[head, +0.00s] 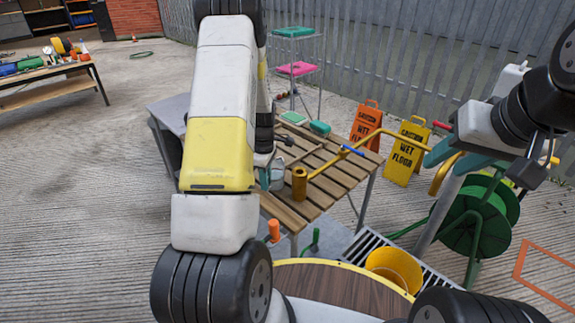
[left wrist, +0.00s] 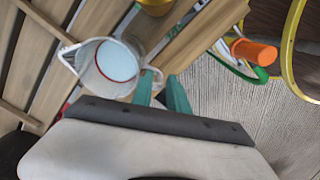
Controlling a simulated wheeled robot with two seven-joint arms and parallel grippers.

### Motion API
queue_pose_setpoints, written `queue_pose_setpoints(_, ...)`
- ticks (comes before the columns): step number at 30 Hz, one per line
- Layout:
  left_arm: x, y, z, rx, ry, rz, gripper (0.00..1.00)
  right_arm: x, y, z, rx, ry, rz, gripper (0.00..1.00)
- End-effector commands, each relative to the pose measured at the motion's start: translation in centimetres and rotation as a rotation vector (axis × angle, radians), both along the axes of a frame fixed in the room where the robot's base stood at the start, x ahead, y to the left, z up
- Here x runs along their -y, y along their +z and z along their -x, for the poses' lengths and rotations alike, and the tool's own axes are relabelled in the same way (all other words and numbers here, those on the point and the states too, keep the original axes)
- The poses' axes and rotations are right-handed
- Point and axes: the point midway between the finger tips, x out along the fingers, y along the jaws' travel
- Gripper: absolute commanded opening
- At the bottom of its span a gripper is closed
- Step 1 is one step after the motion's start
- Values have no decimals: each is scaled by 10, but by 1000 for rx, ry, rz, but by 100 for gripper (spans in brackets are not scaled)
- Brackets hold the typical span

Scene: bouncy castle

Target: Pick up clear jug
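The clear jug (left wrist: 97,82) is a see-through vessel with a pale blue round area inside. It stands on the slatted wooden table, its spout to the left in the left wrist view. In the head view the jug (head: 277,178) shows partly behind my left arm. My left gripper (left wrist: 162,92) has two teal fingers apart, close beside the jug's right side, near what looks like its handle. Whether they touch it is unclear. In the head view my arm hides most of this gripper. My right gripper (head: 455,160) is open, raised at the right, away from the jug.
A yellow-brown cylinder (head: 299,184) stands beside the jug on the slatted table (head: 334,185). An orange-handled item (left wrist: 255,52) is near the table edge. A yellow bucket (head: 394,268), green hose reel (head: 476,228) and wet floor signs (head: 406,153) stand to the right.

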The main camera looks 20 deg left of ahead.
Motion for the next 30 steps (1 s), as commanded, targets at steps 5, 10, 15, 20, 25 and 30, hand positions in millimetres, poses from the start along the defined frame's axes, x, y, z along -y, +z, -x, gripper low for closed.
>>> queue_pose_setpoints(5, 0, -11, 0, 1, 0, 0, 20, 0, 0, 0, 0, 0, 0, 40)
queue_pose_setpoints(10, 0, -10, 0, 2, 0, 0, 20, 0, 0, 0, 0, 0, 0, 40)
queue_pose_setpoints(15, 0, -10, 0, 2, 0, 0, 0, 0, 0, 0, 0, 0, 0, 40)
queue_pose_setpoints(20, 0, -10, 0, 2, 0, 0, 0, 0, 0, 0, 0, 0, 0, 40)
queue_pose_setpoints(25, 0, -10, 0, 2, -1, 0, 0, 0, 0, 0, 0, 0, 0, 40)
queue_pose_setpoints(30, 0, -10, 0, 2, -1, 0, 0, 0, 0, 0, 0, 0, 0, 40)
